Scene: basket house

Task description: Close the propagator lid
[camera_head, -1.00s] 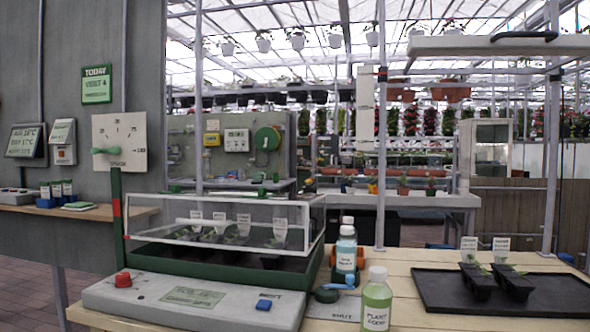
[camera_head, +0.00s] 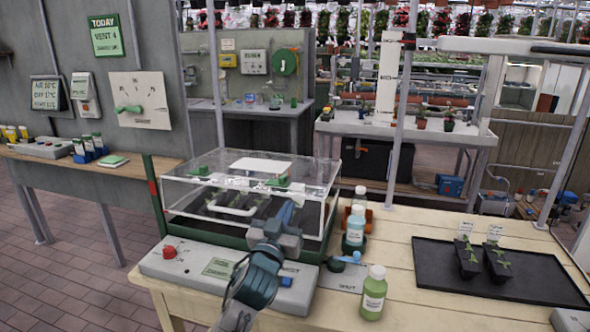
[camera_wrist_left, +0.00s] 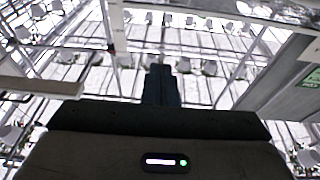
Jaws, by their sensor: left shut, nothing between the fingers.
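The propagator is a dark green tray base (camera_head: 312,250) with a clear box lid (camera_head: 190,195) over it. The lid has a white panel (camera_head: 262,167) and green fittings on top, and a white bar-shaped handle (camera_head: 232,210) at its front. Small plants show through the clear walls. I cannot tell whether the lid's lower rim touches the base all round. My left gripper (camera_head: 290,208) is in front of the lid's front right part, shut and empty, pointing up. Its shut fingers (camera_wrist_left: 161,82) also show in the left wrist view against the roof. My right gripper is not in view.
A grey control box (camera_head: 190,262) with red and blue buttons lies before the propagator. Bottles, one green (camera_head: 373,295), stand to its right. A black tray (camera_head: 510,285) with seedling pots lies further right. A grey post (camera_head: 395,125) rises behind the bench.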

